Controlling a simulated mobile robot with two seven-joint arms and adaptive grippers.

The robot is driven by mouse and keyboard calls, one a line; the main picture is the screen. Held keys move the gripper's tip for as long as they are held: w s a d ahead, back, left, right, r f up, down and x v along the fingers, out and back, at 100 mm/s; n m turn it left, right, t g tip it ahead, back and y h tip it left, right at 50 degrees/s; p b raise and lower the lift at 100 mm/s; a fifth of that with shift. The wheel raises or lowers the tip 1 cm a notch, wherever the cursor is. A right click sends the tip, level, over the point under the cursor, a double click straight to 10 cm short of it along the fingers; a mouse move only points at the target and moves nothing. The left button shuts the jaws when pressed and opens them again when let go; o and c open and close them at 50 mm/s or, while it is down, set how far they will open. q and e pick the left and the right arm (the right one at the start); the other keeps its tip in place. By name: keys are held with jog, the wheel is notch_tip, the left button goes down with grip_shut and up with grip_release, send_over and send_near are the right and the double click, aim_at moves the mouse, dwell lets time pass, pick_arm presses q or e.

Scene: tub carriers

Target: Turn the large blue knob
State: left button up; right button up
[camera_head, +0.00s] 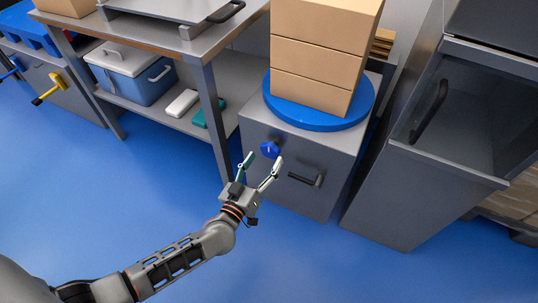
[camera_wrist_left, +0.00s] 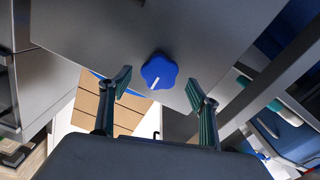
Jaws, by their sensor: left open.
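The large blue knob (camera_head: 270,149) sits on the front face of a grey cabinet (camera_head: 262,123). In the left wrist view the knob (camera_wrist_left: 159,71) is lobed, with a white mark on it. My left gripper (camera_head: 263,164) is open, with its fingers pointing at the knob and one tip close to it. In the left wrist view the fingers (camera_wrist_left: 159,88) stand on either side, below the knob in the picture. They appear apart from it, and nothing is between them. My right gripper is not in view.
A black handle (camera_head: 306,180) is on the same cabinet face, right of the knob. A blue round plate (camera_head: 318,122) bears stacked cardboard boxes (camera_head: 318,55) on top. A table leg (camera_head: 214,122) stands close left. Blue floor (camera_head: 130,200) is clear in front.

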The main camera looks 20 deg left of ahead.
aim_at(269, 153)
pick_arm(q)
jog(key=shift+w+f, duration=0.25)
jog(key=shift+w, duration=0.8)
jog(key=shift+w+d+r+b, duration=0.1)
jog(key=shift+w+r+b, duration=0.1)
jog(key=shift+w+b, duration=0.3)
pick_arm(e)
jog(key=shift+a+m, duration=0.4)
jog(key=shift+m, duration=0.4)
pick_arm(q)
jog(key=shift+w, duration=0.1)
jog(key=c, duration=1.1)
